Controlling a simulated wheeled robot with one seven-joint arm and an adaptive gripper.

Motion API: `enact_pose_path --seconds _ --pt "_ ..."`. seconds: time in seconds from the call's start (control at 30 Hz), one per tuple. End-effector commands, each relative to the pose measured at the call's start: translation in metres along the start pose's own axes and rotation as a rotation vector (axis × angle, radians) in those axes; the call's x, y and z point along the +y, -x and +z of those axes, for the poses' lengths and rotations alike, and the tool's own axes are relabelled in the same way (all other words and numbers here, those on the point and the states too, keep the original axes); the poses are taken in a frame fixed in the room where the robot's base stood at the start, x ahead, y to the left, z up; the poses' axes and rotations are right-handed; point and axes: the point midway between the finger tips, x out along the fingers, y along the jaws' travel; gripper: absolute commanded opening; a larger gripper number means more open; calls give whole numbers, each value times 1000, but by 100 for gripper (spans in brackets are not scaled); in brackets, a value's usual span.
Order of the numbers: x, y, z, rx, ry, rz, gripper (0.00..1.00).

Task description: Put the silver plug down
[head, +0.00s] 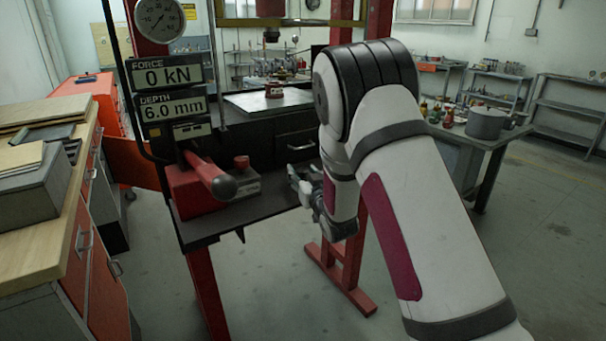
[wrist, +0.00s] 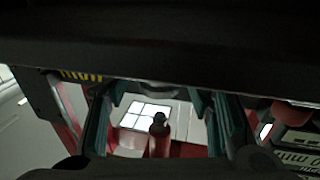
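My gripper (head: 297,182) is at the front right of the press's lower shelf, pointing left in the head view. In the wrist view its two teal-padded fingers (wrist: 160,125) stand wide apart, with nothing clearly clamped between them. I cannot make out a silver plug for certain in either view. A small grey rounded piece (wrist: 158,88) shows at the top middle of the wrist view, partly cut off by a dark band; I cannot tell whether it is the plug or part of my gripper.
A wooden-topped bench (head: 35,250) stands left. A table with a pot (head: 484,124) stands right.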

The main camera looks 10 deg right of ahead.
Motion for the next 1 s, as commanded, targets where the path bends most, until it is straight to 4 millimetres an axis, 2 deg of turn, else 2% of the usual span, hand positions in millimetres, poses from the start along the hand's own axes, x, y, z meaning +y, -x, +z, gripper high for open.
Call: enact_pose_path --seconds 0.3,0.37,0.8,1.0 --pt "0 0 -5 1 0 -1 48" --pt "0 6 -4 -1 -1 0 48" --pt "0 91 -4 -1 -1 1 48" --pt "0 114 -4 0 -1 0 48"
